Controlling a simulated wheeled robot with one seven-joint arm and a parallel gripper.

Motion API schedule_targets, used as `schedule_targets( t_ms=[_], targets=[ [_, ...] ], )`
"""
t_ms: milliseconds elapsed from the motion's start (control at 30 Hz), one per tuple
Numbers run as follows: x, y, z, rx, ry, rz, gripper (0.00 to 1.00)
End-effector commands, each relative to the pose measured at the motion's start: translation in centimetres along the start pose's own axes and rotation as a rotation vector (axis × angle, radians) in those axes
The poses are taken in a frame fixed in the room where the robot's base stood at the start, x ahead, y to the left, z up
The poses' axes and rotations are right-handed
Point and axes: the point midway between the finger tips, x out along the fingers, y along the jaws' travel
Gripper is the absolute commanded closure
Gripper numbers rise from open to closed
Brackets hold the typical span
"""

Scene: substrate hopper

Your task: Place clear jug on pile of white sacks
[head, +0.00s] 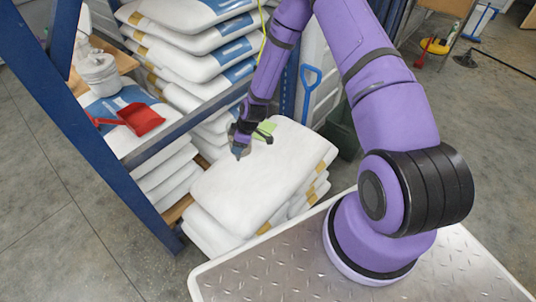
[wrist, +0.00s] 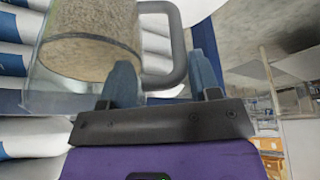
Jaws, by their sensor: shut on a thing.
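The clear jug (wrist: 52,85) fills the upper left of the wrist view, with grainy beige material (wrist: 92,45) inside and a dark grey handle (wrist: 180,45). My gripper (wrist: 165,80) is shut on the jug's handle, which passes between its blue fingers. In the head view my gripper (head: 240,148) appears over the low pile of white sacks (head: 250,185). The jug is not clearly distinguishable there. I cannot tell whether it touches the sacks. The pile's top sack is broad and fairly flat, with a tan patch on its edge.
A blue rack post (head: 125,165) and crossbar (head: 180,130) stand left of the low pile. Taller sack stacks (head: 190,55) rise behind. A red scoop (head: 140,118) and a white bucket (head: 97,72) rest at left. A blue shovel (head: 309,85) stands behind. Grey floor is clear at left.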

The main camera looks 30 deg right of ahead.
Motion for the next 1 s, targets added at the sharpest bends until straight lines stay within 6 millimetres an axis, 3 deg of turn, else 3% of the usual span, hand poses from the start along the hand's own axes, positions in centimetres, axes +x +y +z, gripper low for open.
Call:
schedule_targets(
  t_ms=[100,233,400,533,667,1000],
  targets=[
    [0.4,0.4,-1.0,-0.302,0.008,-0.125,1.0],
    [0.4,0.8,-1.3,-0.564,0.012,-0.235,1.0],
    [0.3,1.4,-1.1,-0.768,0.014,-0.321,1.0],
    [0.0,1.4,-0.5,-0.826,0.014,-0.348,1.0],
    [-0.6,1.1,1.6,-0.832,0.014,-0.351,1.0],
    [-2.9,0.0,8.9,-0.826,0.014,-0.35,1.0]
  ],
)
